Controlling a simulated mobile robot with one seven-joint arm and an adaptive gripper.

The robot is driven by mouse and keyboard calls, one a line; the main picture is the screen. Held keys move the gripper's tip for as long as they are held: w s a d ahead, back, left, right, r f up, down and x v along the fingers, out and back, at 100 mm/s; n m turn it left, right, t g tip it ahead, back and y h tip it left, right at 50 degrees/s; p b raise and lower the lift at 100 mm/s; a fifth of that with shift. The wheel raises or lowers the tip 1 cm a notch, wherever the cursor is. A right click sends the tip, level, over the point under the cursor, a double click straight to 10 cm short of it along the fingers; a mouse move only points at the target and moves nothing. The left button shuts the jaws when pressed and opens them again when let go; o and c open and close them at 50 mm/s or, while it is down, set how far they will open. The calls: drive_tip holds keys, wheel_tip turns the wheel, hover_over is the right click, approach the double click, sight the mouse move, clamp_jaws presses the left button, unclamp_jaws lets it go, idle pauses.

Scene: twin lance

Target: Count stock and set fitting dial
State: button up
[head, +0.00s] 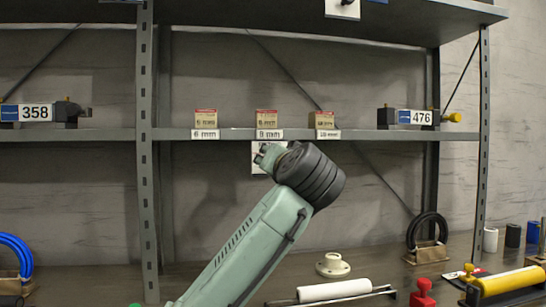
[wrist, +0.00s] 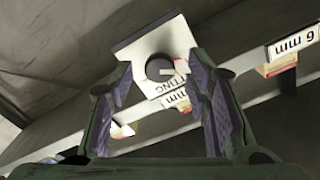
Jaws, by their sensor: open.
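The white dial plate (wrist: 138,46) carries a dark round knob (wrist: 157,69) with a light mark at its right side and partly covered lettering below. My gripper (wrist: 165,82) is open, with one finger on each side of the knob; whether they touch it I cannot tell. Three small cartons stand above on the shelf: a left one (head: 206,119), a middle one (head: 266,119) and a right one (head: 322,120). Tags below them include 6 mm (head: 205,134).
The shelf edge (head: 370,135) runs close above my gripper. Blue-labelled fittings marked 358 (head: 36,112) and 476 (head: 415,117) sit on it. A shelf post (head: 146,200) stands left. Below are a white flange (head: 332,266), a roller (head: 333,290) and a black coil (head: 427,230).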

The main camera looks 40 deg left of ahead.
drive_tip(key=shift+x, duration=1.15)
drive_tip(key=shift+c, duration=0.5)
clamp_jaws()
